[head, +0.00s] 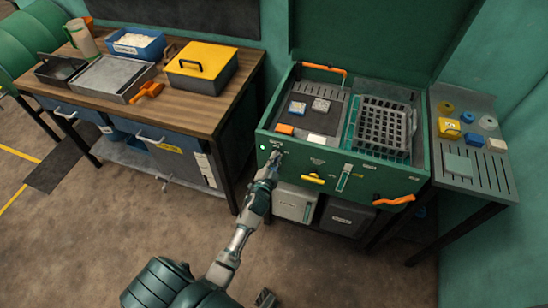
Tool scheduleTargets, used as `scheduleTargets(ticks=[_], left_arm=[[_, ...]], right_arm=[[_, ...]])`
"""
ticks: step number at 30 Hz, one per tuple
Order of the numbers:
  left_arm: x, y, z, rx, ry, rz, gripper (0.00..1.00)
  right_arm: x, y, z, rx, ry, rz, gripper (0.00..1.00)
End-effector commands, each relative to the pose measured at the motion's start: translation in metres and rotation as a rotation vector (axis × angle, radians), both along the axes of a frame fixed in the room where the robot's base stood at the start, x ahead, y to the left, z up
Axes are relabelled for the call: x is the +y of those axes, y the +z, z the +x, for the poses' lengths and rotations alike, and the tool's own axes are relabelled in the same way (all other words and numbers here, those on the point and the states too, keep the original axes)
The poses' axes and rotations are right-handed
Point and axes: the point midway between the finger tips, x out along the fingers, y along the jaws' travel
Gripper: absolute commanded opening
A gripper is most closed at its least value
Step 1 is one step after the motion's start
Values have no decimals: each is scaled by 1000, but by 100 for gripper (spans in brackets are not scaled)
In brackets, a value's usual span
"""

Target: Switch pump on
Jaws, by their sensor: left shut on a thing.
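The green wash unit (262,125) stands at the centre right with its lid up. Its front panel carries small controls and labels. My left gripper (273,160) is at the left part of this panel, shut on a small control there, which looks like the pump switch. The fingers mostly hide it, so its position cannot be read. A round white light or button (263,147) sits just left of the fingers. A small dark part at the bottom edge may be my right gripper (265,298); its jaws cannot be made out.
A yellow handle (313,179) and an orange handle (394,200) stick out from the front. A workbench (205,112) is left, a side shelf (482,188) right. The floor in front is clear.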

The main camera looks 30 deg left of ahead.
Motion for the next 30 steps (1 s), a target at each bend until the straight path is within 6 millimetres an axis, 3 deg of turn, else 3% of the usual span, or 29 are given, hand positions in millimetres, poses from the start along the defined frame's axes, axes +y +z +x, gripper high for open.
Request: scheduleTargets(ticks=[15, 30], left_arm=[[-5, -7, 1, 93, -4, 370, 0], [-7, -10, 1, 117, -5, 465, 0]], right_arm=[[0, -5, -1, 1, 1, 1, 40], [0, -4, -1, 4, 0, 0, 40]])
